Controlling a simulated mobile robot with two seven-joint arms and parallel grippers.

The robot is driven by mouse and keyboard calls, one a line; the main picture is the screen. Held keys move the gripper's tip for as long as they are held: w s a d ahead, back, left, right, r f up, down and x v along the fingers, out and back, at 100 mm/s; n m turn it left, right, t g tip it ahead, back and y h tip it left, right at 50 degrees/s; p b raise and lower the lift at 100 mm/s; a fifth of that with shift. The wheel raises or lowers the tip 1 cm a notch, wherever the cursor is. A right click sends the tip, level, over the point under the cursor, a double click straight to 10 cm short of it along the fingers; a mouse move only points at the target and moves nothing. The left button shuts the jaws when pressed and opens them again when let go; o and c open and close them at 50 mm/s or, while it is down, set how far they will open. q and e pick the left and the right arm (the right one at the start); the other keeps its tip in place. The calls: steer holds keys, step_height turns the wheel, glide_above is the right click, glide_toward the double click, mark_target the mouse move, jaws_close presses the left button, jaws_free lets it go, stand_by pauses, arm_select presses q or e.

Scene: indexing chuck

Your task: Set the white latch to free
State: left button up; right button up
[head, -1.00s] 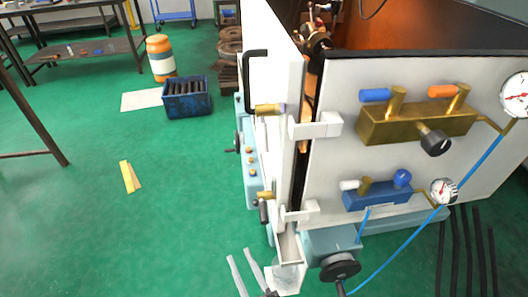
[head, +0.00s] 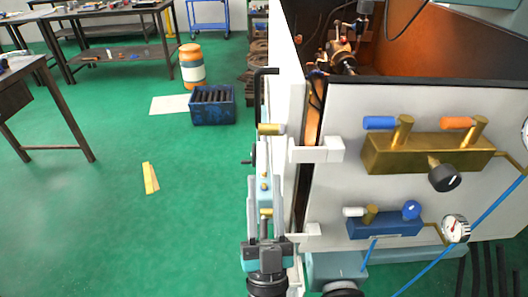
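The white latch (head: 353,211) is a short white-tipped lever on the blue valve block (head: 385,226), low on the pale panel. It points left from a brass post, and a round blue knob sits to its right. My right gripper (head: 265,182) rises from the bottom edge, left of the panel, its two pale fingers apart and pointing up the picture. Nothing is clearly held between them; a brass knob and dark handle show between or behind them. The gripper is well left of the latch and apart from it in the picture. My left gripper is not in view.
Above the latch, a brass block (head: 425,154) carries a blue lever (head: 380,123), an orange lever (head: 457,123) and a black knob (head: 444,177). A gauge (head: 455,229) and blue hose stand right of the latch. White brackets (head: 318,150) line the panel's left edge. The green floor at left is largely free.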

steer(key=x, duration=0.5)
steer(key=shift+w+r+p, duration=0.2)
steer(key=shift+w+p, duration=0.05)
steer(key=shift+p, duration=0.05)
jaws_close()
steer(key=shift+f+y, duration=0.1)
steer(key=shift+y, duration=0.2)
stand_by(0.8)
